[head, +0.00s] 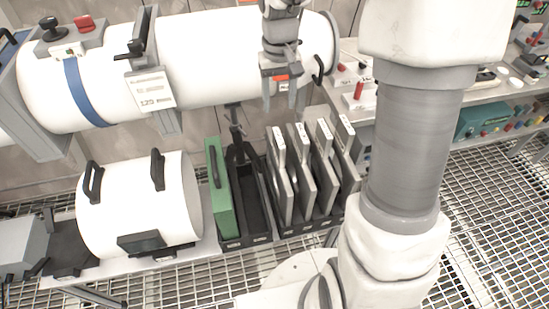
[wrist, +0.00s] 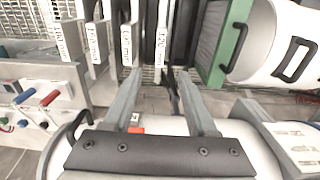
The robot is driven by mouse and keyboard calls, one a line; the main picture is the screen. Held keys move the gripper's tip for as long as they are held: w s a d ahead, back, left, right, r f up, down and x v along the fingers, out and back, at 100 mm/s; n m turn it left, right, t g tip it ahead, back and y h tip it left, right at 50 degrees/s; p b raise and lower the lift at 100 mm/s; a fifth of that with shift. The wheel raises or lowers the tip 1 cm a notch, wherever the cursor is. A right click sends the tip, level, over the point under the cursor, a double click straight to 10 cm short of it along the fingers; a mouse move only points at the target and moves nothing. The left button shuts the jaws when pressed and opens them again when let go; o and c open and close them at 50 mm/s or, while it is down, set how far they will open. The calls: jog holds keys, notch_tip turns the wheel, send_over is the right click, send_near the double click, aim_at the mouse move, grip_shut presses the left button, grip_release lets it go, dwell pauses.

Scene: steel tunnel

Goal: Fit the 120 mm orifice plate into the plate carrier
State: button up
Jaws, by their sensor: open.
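Several grey orifice plates stand upright in a black rack (head: 287,229), each with a white label strip on top. The plate nearest the green panel (head: 278,146) also shows in the wrist view (wrist: 161,48); its label seems to read 120 mm, but the print is small. My gripper (head: 280,100) is above the rack, in front of the white tunnel pipe. In the wrist view my gripper (wrist: 159,72) is open and empty, its fingertips on either side of that plate's line. A grey slotted frame (head: 150,75) with a black handle and label plaque crosses the pipe; it may be the plate carrier.
A green panel (head: 218,187) stands left of an empty dark slot beside the plates. A white drum (head: 125,205) with black handles lies further left. The white pipe (head: 215,50) runs behind the rack. A bench (head: 350,85) with red knobs is at right, above grating.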

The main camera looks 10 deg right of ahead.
aim_at(278, 135)
notch_tip(278, 135, down, 12)
jog(key=shift+w+f+b, duration=0.1)
jog(key=shift+b, duration=0.6)
jog(key=shift+s+f+b, duration=0.15)
jog(key=shift+s+f, duration=0.05)
jog(key=shift+f, duration=1.15)
jog(key=shift+s+f+b, duration=0.15)
jog(key=shift+f, duration=1.2)
grip_shut()
jog(key=shift+r, duration=0.1)
